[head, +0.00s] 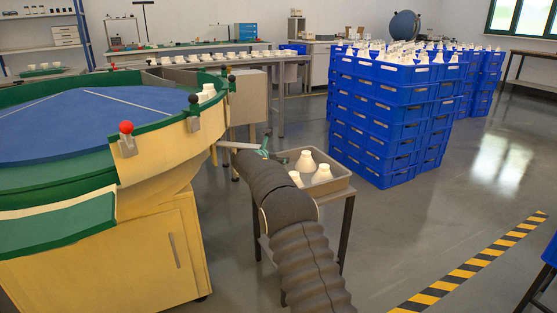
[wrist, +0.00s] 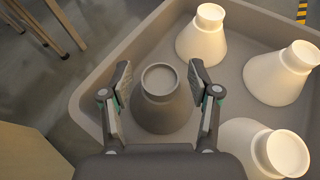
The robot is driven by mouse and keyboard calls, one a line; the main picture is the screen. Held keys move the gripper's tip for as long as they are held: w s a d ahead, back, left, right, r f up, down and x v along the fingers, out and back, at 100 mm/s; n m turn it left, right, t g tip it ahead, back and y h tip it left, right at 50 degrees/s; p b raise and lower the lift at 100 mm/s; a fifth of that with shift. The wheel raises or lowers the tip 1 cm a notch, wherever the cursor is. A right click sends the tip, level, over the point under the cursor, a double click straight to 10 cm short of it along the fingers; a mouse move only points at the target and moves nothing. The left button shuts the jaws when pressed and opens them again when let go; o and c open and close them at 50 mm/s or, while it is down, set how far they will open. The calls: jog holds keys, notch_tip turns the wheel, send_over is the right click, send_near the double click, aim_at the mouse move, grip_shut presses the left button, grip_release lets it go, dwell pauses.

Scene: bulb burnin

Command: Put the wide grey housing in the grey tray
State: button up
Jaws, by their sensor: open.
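The wide grey housing (wrist: 163,112) is upright inside the grey tray (wrist: 104,84), near its left wall in the wrist view. It seems to stand on the tray floor. My gripper (wrist: 160,84) is open, with one finger on each side of the housing's neck and gaps on both sides. In the head view my gripper (head: 266,148) is at the tray's (head: 338,187) left side, and I cannot make out the grey housing there.
Several pale housings (wrist: 201,34) stand in the same tray, to the right of the grey one. The tray rests on a small table (head: 347,220). A round green-rimmed machine (head: 100,125) is on the left. Stacked blue crates (head: 385,120) stand behind the tray.

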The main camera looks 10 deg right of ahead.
jog(key=v, duration=1.1)
jog(key=s+d+r+m+g+y, duration=0.1)
jog(key=s+d+r+m, duration=0.25)
jog(key=s, duration=0.55)
jog(key=s+d+r+m+g+y, duration=0.1)
jog(key=s+d+r+m+g, duration=0.15)
jog(key=s+m, duration=0.4)
jog(key=s+d+r+m+g+y, duration=0.1)
jog(key=s+d+r+m, duration=0.25)
jog(key=s, duration=0.65)
jog(key=s+f+m+y, duration=0.2)
jog(key=s+f+m, duration=0.2)
jog(key=s, duration=1.2)
jog(key=s+a+f+m+y, duration=0.1)
jog(key=s+f+m+y, duration=0.2)
jog(key=s+m, duration=0.8)
jog(key=s+f, duration=0.1)
jog(key=s, duration=0.4)
jog(key=shift+a+g, duration=0.25)
jog(key=shift+g, duration=0.1)
jog(key=shift+s+f, duration=0.1)
